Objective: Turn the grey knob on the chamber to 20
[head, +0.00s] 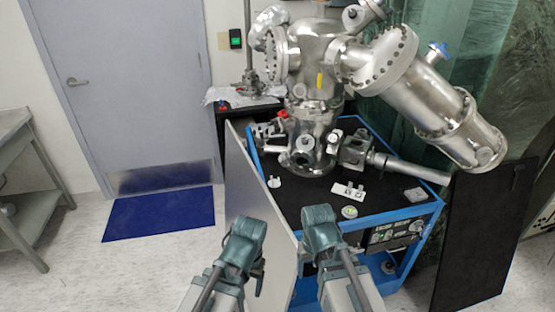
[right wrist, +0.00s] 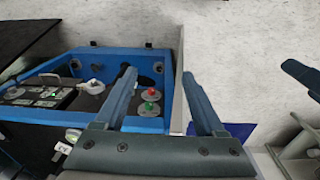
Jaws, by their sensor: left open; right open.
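The shiny metal vacuum chamber (head: 312,115) stands on a blue-framed cart with a black top, in the head view. I cannot make out for sure which part is the grey knob, nor any numbers on it. My left gripper (head: 252,258) and my right gripper (head: 318,245) are low in front of the cart, side by side and apart from the chamber. In the right wrist view the two fingers of my right gripper (right wrist: 158,76) are spread with nothing between them. My left gripper is open; its fingers are small and partly hidden in the head view.
A thin upright panel (head: 250,185) stands along the cart's left side. A blue mat (head: 160,214) lies before the door. A red knob (right wrist: 152,91) and green knob (right wrist: 149,107) show in the wrist view.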

